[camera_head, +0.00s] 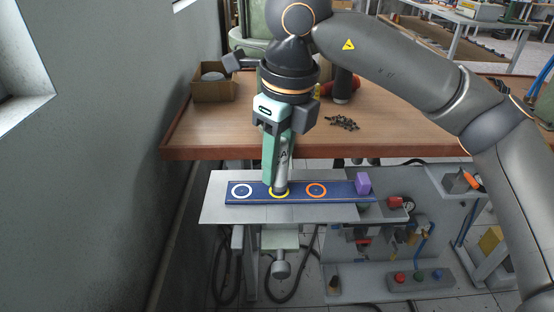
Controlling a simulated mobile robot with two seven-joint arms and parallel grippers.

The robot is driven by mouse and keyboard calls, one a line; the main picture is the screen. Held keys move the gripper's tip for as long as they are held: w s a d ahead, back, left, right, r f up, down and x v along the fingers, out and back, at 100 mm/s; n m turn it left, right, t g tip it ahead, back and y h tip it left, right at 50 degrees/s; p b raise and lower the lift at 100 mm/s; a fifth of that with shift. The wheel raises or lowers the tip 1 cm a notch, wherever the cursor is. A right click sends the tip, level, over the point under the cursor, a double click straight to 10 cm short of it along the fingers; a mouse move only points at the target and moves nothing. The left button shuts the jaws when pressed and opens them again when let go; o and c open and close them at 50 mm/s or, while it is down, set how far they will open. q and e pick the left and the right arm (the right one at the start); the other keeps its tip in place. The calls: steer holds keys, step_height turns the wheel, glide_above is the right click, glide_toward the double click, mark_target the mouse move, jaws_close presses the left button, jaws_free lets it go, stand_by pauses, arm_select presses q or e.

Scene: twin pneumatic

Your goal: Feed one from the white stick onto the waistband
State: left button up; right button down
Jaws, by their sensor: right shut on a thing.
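A dark blue waistband (345,199) lies flat along the grey work plate, with a white ring (242,190), a yellow ring (272,194) and an orange ring (316,190) on it. My right gripper (275,160) points down over the middle of the band. It is shut on a pale grey-white stick (283,168) marked "A", which stands nearly upright. The stick's lower end is at the yellow ring and covers part of it; I cannot tell whether it touches the band. The far finger is hidden. My left gripper is out of view.
The grey plate (215,206) carries a purple block (363,183) at the band's right end. A wooden table (230,135) behind holds a cardboard box (212,88) and several small dark parts (343,123). A button panel (420,278) sits lower right. A wall closes the left side.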

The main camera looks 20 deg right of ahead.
steer(key=shift+f+b, duration=0.4)
steer(key=shift+f, duration=0.05)
stand_by(0.9)
steer(key=shift+r+p, duration=2.3)
steer(key=shift+r, duration=0.8)
steer(key=shift+s+f, duration=0.1)
